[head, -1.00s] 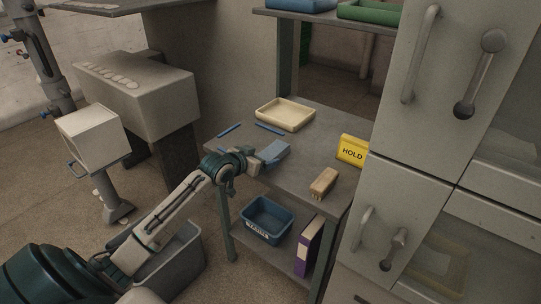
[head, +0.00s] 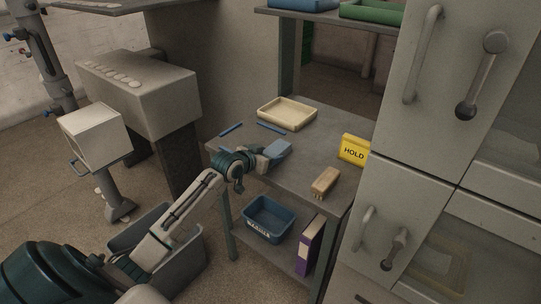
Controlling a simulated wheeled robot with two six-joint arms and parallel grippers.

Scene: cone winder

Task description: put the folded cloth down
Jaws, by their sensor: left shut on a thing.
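The folded cloth (head: 279,149) is blue and small. It is at the left front part of the grey table top (head: 301,168). My left gripper (head: 266,156) is shut on its near left end. I cannot tell whether the cloth touches the table top or is held just above it. My right gripper is not in view.
A cream tray (head: 287,114) stands at the back of the table, with blue strips (head: 271,128) beside it. A yellow HOLD sign (head: 354,150) and a wooden brush (head: 325,181) are on the right. A blue bin (head: 268,219) and a purple binder (head: 309,244) sit on the lower shelf.

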